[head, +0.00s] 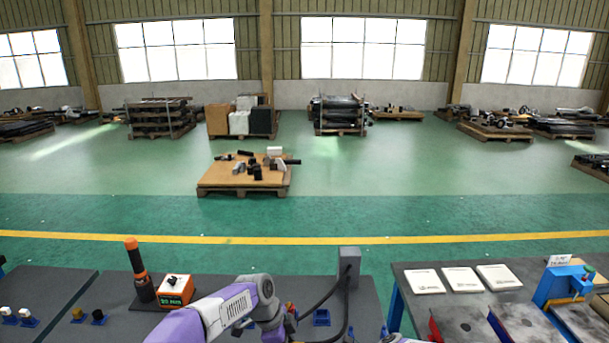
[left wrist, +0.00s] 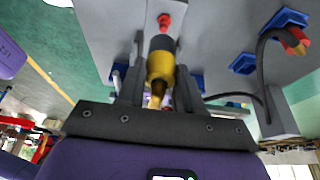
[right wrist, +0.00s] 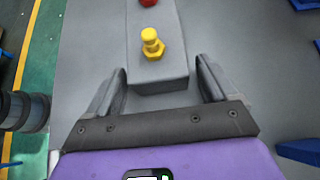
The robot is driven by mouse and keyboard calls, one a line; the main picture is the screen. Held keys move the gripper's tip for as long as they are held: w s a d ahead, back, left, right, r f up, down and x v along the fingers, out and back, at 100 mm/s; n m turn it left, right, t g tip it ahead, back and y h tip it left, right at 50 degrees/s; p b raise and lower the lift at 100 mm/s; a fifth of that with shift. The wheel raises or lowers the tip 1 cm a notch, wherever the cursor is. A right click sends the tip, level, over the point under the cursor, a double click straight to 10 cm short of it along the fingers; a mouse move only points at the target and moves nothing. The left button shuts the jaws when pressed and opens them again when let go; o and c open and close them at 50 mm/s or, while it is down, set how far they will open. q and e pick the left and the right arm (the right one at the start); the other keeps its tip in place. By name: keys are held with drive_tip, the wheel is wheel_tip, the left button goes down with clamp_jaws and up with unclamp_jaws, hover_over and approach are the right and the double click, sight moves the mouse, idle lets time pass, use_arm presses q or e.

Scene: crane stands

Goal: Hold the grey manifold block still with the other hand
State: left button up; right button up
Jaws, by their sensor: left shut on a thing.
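The grey manifold block (right wrist: 157,70) shows in the right wrist view, with a yellow fitting (right wrist: 151,44) and a red fitting (right wrist: 148,2) on top. My right gripper (right wrist: 160,78) is open, its fingers on either side of the block's near end, with gaps visible. In the left wrist view my left gripper (left wrist: 162,68) is shut on a yellow-and-black cylindrical coupling (left wrist: 160,62). A red fitting (left wrist: 164,20) on the block shows just beyond it. In the head view my left arm hides most of the block.
A grey post (head: 348,275) with a black hose stands on the dark table. An orange box (head: 175,291) and an orange-topped tool (head: 136,262) stand left. Blue holders (left wrist: 285,20) lie beside the block. Another table (head: 450,315) with white cards is at the right.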

drive_tip(key=shift+o, duration=0.8)
use_arm(q)
drive_tip(key=shift+r+p, duration=1.7)
drive_tip(key=shift+r, duration=0.4)
use_arm(e)
drive_tip(key=a+r+v, duration=0.1)
drive_tip(key=r+v, duration=0.1)
drive_tip(key=v, duration=1.2)
drive_tip(key=shift+a, duration=0.35)
use_arm(q)
drive_tip(key=shift+f, duration=0.1)
use_arm(e)
drive_tip(key=shift+r, duration=0.15)
